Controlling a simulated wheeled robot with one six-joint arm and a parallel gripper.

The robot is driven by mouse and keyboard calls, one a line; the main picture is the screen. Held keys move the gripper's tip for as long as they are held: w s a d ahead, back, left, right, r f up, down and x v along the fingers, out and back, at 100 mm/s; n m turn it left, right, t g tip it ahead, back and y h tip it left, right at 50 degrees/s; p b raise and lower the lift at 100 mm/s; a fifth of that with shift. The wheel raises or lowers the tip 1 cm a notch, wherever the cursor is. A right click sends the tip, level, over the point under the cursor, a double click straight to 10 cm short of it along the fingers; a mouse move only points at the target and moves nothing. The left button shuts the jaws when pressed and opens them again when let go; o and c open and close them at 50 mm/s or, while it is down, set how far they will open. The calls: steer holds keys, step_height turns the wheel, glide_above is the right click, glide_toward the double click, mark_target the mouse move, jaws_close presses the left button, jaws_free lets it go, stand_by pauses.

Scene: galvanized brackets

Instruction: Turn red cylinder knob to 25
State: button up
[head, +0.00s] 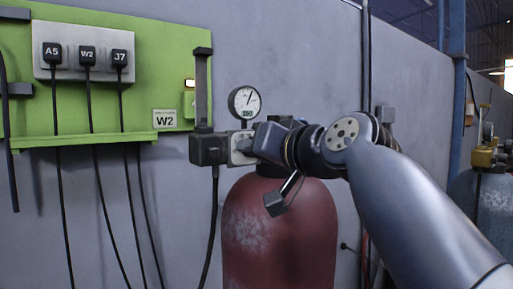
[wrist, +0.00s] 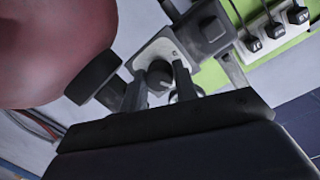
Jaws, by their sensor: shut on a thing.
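The red cylinder (head: 278,230) stands upright against the wall, scuffed on its upper left; it also shows at the upper left of the wrist view (wrist: 50,45). My gripper (wrist: 160,92) is at the pale plate (wrist: 152,50) above the cylinder. Its two fingers stand on either side of a dark round knob (wrist: 159,75) and are shut on it. In the head view my gripper (head: 246,146) hides the knob, so its setting cannot be read. A round white gauge (head: 244,102) sits just above, its needle pointing up and right.
A green panel (head: 120,95) with black plugs A5, W2 and J7 and hanging cables is at the left. A dark block (head: 208,148) with a cable adjoins the plate. A grey cylinder (head: 482,205) stands far right.

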steer(key=shift+w+d+m+y+p, duration=0.1)
steer(key=shift+m+y+p, duration=0.55)
steer(key=shift+m, duration=3.4)
steer(key=shift+m+y+p, duration=0.3)
steer(key=shift+m+p, duration=0.7)
steer(key=shift+m, duration=3.1)
steer(key=shift+w+d+m+y+p, duration=0.1)
steer(key=shift+m+y+p, duration=0.55)
steer(key=shift+m, duration=3.4)
steer(key=o, duration=1)
steer(key=shift+c, duration=0.2)
steer(key=shift+s, duration=0.1)
steer(key=b+v, duration=0.3)
steer(key=v, duration=0.7)
steer(key=shift+s+d, duration=0.2)
steer(key=shift+s, duration=0.15)
steer(key=shift+w+a+r, duration=0.1)
steer(key=shift+r, duration=0.05)
